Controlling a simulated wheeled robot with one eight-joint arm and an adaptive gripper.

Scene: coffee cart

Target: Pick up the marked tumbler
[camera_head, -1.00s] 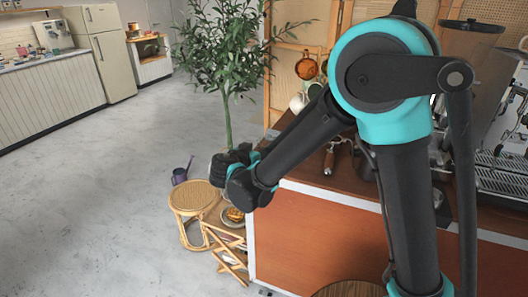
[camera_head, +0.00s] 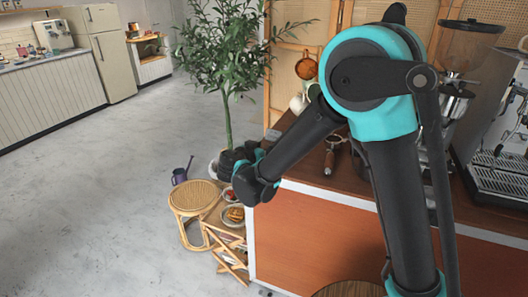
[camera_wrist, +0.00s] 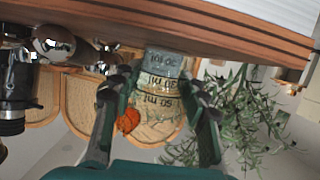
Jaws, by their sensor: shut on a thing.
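In the wrist view a clear glass tumbler (camera_wrist: 163,82) with dark millilitre markings sits between the two dark fingers of my gripper (camera_wrist: 158,88). The fingers are closed against its sides. The picture is upside down, and the tumbler's top end in the picture is close to the wooden counter edge (camera_wrist: 215,38). I cannot tell whether it touches the counter. In the head view my arm hides the tumbler, and the fingers cannot be made out.
The counter (camera_head: 318,168) holds a portafilter (camera_head: 332,152) and an espresso machine (camera_head: 500,165) at the right. A rattan stool (camera_head: 194,195), a wooden rack (camera_head: 226,245) and a potted plant (camera_head: 228,120) stand left of the cart. The floor farther left is clear.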

